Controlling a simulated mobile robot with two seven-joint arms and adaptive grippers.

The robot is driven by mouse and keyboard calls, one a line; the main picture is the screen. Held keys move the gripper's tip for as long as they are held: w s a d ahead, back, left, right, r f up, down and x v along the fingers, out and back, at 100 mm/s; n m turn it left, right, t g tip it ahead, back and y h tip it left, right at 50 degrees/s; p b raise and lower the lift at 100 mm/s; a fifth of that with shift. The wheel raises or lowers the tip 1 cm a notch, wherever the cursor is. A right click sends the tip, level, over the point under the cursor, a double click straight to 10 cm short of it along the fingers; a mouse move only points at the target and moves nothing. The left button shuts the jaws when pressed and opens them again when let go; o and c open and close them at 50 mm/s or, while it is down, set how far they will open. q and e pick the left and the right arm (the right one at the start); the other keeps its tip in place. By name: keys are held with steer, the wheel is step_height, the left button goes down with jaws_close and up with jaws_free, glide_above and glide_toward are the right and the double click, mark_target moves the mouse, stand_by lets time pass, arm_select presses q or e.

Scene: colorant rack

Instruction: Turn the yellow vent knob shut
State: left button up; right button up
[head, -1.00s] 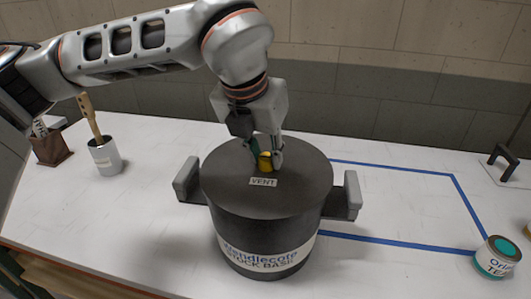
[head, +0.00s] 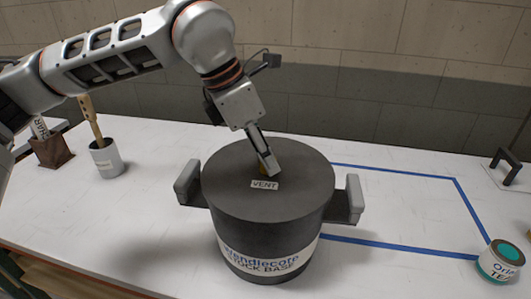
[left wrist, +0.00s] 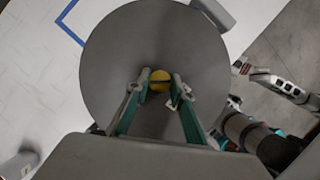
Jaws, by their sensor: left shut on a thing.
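The yellow vent knob (left wrist: 160,80) sits in the middle of the dark round lid of a large pot labelled "STOCK BASE" (head: 265,262). In the head view, only a sliver of the knob shows behind my finger, above the white "VENT" label (head: 265,184). My left gripper (head: 267,172) reaches down to the lid from above and is shut on the knob. In the left wrist view, its two fingers (left wrist: 160,88) stand on either side of the knob. My right gripper does not show clearly in either view.
The pot has two grey side handles. Blue tape (head: 400,246) marks an area on the white table to the right.

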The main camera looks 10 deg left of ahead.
arm_select(q)
steer(key=m, duration=0.1)
steer(key=m+p, duration=0.1)
steer(key=m+g+p, duration=0.1)
steer(key=shift+w+r+m, duration=0.15)
steer(key=shift+r+m, duration=0.1)
steer(key=shift+m, duration=0.15)
steer(key=m+g+p, duration=0.1)
steer(key=m+p, duration=0.2)
steer(key=shift+w+m+g+h, duration=0.1)
steer(key=shift+m+g+h, duration=0.2)
steer(key=shift+g, duration=0.1)
steer(key=shift+m, duration=0.3)
steer(key=shift+f+m+p, duration=0.1)
steer(key=shift+m+p, duration=0.2)
steer(key=shift+p, duration=0.25)
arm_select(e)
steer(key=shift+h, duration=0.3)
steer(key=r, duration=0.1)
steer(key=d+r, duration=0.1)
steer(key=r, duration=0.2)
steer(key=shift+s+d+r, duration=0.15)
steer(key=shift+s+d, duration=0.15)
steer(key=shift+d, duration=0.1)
arm_select(q)
steer(key=shift+g, duration=0.3)
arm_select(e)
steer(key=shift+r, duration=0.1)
